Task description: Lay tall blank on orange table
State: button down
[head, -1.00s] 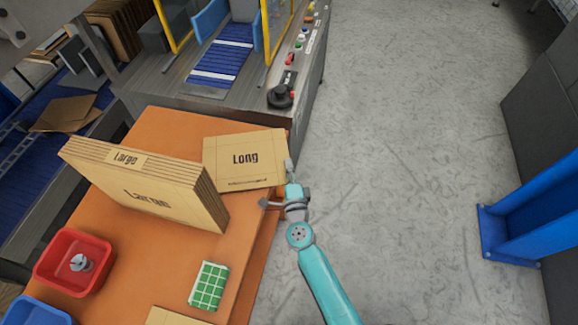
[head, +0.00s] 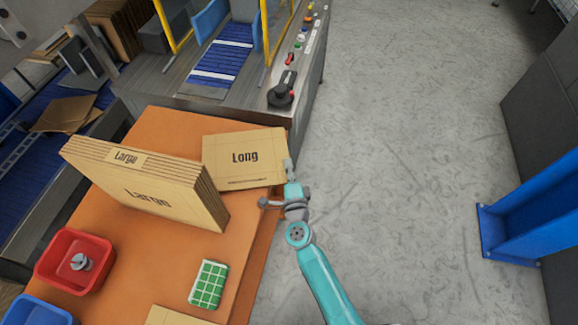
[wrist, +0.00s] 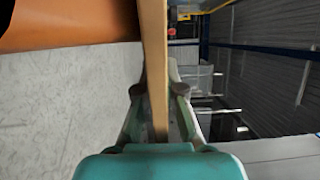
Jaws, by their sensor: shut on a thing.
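A flat cardboard blank printed "Long" (head: 244,157) shows at the back right of the orange table (head: 235,255). No label reading "tall" is legible. My gripper (head: 289,178) is at the blank's right edge, just off the table's right side. In the wrist view my gripper (wrist: 160,98) is shut on the blank (wrist: 154,55), seen edge-on as a thin tan strip between the fingers. The orange table (wrist: 60,22) lies at the upper left of that view. The blank looks level; whether its underside touches the table I cannot tell.
A stack of "Large" blanks (head: 150,190) stands on the table, left of the Long blank. A red bin (head: 72,260), a blue bin (head: 35,312), a green-and-white item (head: 208,284) and another blank (head: 178,316) are nearer. The machine (head: 285,85) borders the table's back.

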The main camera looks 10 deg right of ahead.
jog(key=c, duration=1.2)
grip_release()
jog(key=shift+s+f, duration=0.3)
jog(key=shift+f, duration=0.55)
jog(key=s+r, duration=0.1)
jog(key=s, duration=1)
jog(key=shift+s+d+r, duration=0.2)
jog(key=shift+s+d, duration=0.05)
jog(key=s+d+r+n, duration=0.2)
jog(key=s+d+n, duration=0.25)
jog(key=s, duration=0.45)
jog(key=s+d+r+n, duration=0.2)
jog(key=s+d+n, duration=0.3)
jog(key=s, duration=0.4)
jog(key=s+d+r+n+g, duration=0.1)
jog(key=s+r+n, duration=0.3)
jog(key=s, duration=0.4)
jog(key=s+d+r+n+g+h, duration=0.1)
jog(key=s+d+r+n+g, duration=0.1)
jog(key=s+r+n, duration=0.2)
jog(key=r+v, duration=0.1)
jog(key=v, duration=0.3)
jog(key=shift+s+d, duration=0.15)
